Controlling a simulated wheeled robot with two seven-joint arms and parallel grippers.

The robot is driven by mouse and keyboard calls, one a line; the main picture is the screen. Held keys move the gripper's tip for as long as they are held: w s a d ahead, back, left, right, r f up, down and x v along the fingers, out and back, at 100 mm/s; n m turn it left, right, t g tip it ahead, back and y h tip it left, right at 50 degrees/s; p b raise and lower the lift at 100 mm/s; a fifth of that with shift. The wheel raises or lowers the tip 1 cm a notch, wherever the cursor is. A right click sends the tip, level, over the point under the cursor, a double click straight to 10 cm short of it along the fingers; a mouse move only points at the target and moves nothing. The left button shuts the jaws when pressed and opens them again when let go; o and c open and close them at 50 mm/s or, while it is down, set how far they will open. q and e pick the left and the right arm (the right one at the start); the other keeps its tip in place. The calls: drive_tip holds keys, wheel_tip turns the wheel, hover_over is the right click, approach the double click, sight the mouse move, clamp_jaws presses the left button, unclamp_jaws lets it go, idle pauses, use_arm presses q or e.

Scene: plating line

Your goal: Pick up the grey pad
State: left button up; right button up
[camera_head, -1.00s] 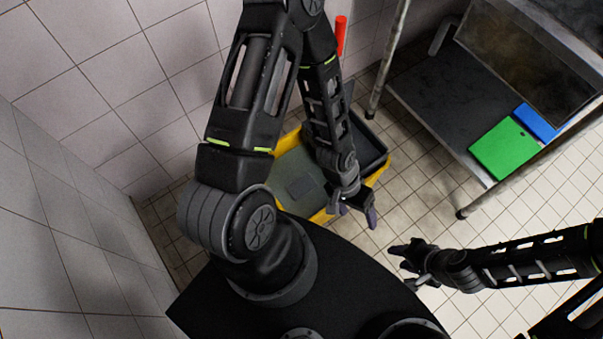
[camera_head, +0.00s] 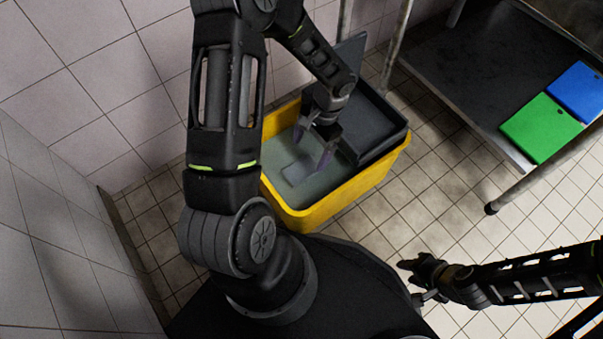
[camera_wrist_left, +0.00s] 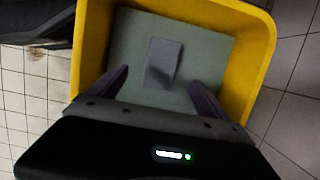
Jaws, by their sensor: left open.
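The grey pad (camera_wrist_left: 162,63) is a small flat rectangle lying on a larger grey-green surface (camera_wrist_left: 207,45) inside the yellow bucket (camera_head: 352,197). My left gripper (camera_head: 311,148) is open and empty, pointing down over the bucket. In the left wrist view its two fingers (camera_wrist_left: 157,88) stand apart with the pad between and beyond them. My right gripper (camera_head: 412,280) is at lower right, away from the bucket; its fingers are too small to tell their opening.
A dark grey tray-like part (camera_head: 385,128) takes up the bucket's right side. A steel table (camera_head: 460,75) at right holds a green board (camera_head: 540,128) and a blue board (camera_head: 577,91). Tiled walls stand close at left and behind.

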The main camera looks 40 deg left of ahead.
sight(302, 169)
use_arm(q)
drive_tip(key=shift+b+x, duration=0.5)
drive_tip(key=shift+x, duration=0.85)
drive_tip(key=b+x, duration=0.2)
drive_tip(key=x, duration=0.3)
drive_tip(key=shift+s+f+b, duration=0.1)
drive_tip(key=shift+b, duration=0.25)
drive_tip(key=c, duration=1.5)
